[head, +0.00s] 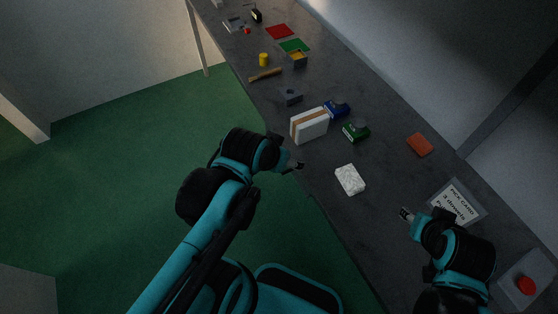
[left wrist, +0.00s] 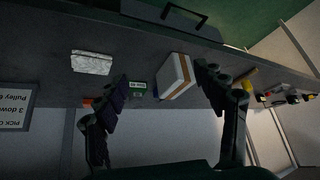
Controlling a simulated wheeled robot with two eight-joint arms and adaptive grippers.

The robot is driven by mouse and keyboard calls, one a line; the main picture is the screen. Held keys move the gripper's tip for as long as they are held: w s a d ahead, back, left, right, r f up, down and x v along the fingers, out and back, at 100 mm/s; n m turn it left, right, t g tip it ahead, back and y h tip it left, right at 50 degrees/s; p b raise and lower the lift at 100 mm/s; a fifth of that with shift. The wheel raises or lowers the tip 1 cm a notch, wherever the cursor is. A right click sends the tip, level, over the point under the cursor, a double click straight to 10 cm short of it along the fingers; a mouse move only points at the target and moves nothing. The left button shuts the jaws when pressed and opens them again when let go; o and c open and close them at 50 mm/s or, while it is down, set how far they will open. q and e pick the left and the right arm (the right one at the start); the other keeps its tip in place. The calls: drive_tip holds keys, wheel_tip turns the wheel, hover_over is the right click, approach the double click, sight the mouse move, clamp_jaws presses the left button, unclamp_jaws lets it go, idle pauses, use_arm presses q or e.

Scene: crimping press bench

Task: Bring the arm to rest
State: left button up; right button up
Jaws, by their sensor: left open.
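My left gripper (head: 296,166) hangs in the air at the near edge of the bench, short of the white box and the white speckled block. In the left wrist view its two dark fingers (left wrist: 162,78) are spread wide apart with nothing between them that they touch. My left arm reaches up from the bottom of the head view, bent at the elbow. My right gripper (head: 406,214) is over the right part of the bench, close to the pick card; its fingers are too small to tell open from shut.
The dark bench (head: 385,175) holds a white box with a brown band (head: 309,128), a speckled block (head: 350,180), blue (head: 337,109) and green (head: 356,132) items, an orange block (head: 419,145), a pick card (head: 457,203) and a red-button box (head: 526,285). Green floor (head: 130,150) lies clear left.

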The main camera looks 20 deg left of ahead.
use_arm(q)
drive_tip(key=shift+s+f+n, duration=0.2)
drive_tip(key=shift+s, duration=0.25)
drive_tip(key=shift+s+f+n, duration=0.15)
drive_tip(key=shift+s+n, duration=0.05)
drive_tip(key=shift+s, duration=0.25)
wheel_tip(320, 180, down, 2)
drive_tip(key=shift+f+b, duration=0.15)
drive_tip(key=shift+b, duration=1.05)
